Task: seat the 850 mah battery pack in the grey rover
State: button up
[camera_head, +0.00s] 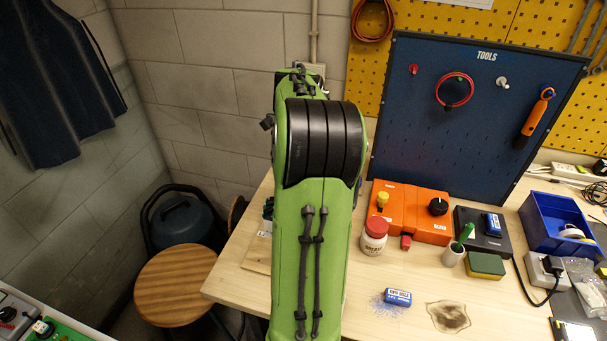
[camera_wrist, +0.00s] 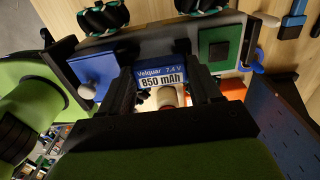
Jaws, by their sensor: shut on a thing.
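A blue battery pack (camera_wrist: 162,73) with a white "850 mAh" label and "7.4 V" shows in the wrist view. My gripper (camera_wrist: 163,86) is shut on it, a dark finger on each side. The grey rover (camera_wrist: 178,38) lies just beyond the pack, with dark, green-hubbed wheels (camera_wrist: 104,18) at the top. A blue panel (camera_wrist: 90,68) is left of the pack and a green board (camera_wrist: 214,50) right of it. I cannot tell whether the pack touches the rover. In the head view my green arm hides the gripper, the held pack and most of the rover.
A red-capped jar (camera_head: 374,238), orange boxes (camera_head: 411,212), a black unit (camera_head: 483,234) bearing a blue pack, a sponge (camera_head: 486,265) and a blue bin (camera_head: 557,220) stand to the right.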

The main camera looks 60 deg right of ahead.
jog(key=shift+f, duration=0.1)
jog(key=shift+f+b, duration=0.25)
jog(key=shift+b, duration=0.2)
jog(key=o, duration=1.1)
jog(key=shift+d, duration=0.1)
jog(key=shift+o, duration=0.2)
jog(key=shift+c, duration=1.2)
notch_tip(320, 180, up, 7)
jog(key=p, duration=0.5)
jog(key=shift+r+p, duration=0.15)
jog(key=shift+p, duration=0.25)
